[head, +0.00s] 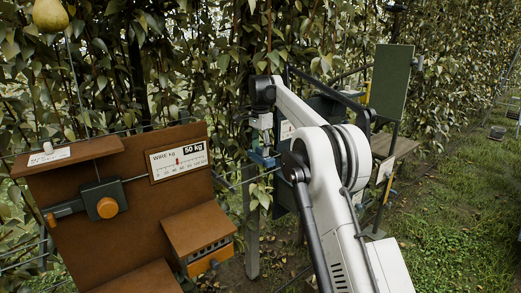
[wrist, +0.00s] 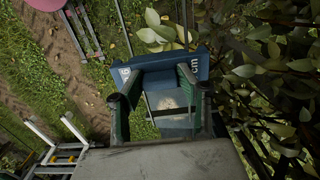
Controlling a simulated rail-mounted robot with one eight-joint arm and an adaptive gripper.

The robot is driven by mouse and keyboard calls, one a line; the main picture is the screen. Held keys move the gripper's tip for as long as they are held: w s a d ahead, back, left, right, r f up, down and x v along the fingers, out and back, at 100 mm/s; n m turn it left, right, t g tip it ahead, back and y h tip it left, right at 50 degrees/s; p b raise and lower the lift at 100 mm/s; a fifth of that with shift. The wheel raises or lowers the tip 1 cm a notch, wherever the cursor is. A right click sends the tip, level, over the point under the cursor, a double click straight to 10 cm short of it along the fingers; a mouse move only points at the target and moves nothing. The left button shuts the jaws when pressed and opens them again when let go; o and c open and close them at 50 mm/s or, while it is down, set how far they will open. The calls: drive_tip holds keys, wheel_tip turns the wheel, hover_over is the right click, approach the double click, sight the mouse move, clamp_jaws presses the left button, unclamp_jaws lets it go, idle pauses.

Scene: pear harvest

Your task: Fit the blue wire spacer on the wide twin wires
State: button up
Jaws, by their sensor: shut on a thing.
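My gripper (head: 262,142) is in front of the leafy hedge, near the middle of the head view, and is shut on the blue wire spacer (head: 262,159). In the wrist view the spacer (wrist: 160,64) lies across the two green fingers of my gripper (wrist: 155,82). It is a blue block with white lettering ending in "cm" at its right end. Thin wires (head: 250,181) run past just below the spacer in the head view. A thin wire also shows beyond it in the wrist view (wrist: 121,20). I cannot tell whether the spacer touches the wires.
A brown panel (head: 130,225) with a "WIRE kg" gauge (head: 178,160) reading 50 kg and an orange knob (head: 107,207) stands left. A post (head: 250,225) stands below my gripper. A dark green board (head: 391,85) stands right. Leaves crowd the wrist view's right; grass lies open right.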

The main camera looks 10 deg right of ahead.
drive_tip(key=shift+f+b, duration=1.2)
drive_tip(key=shift+f, duration=1.05)
idle(2.4)
drive_tip(key=o, duration=1.2)
drive_tip(key=shift+o, duration=0.2)
drive_tip(key=shift+r, duration=0.15)
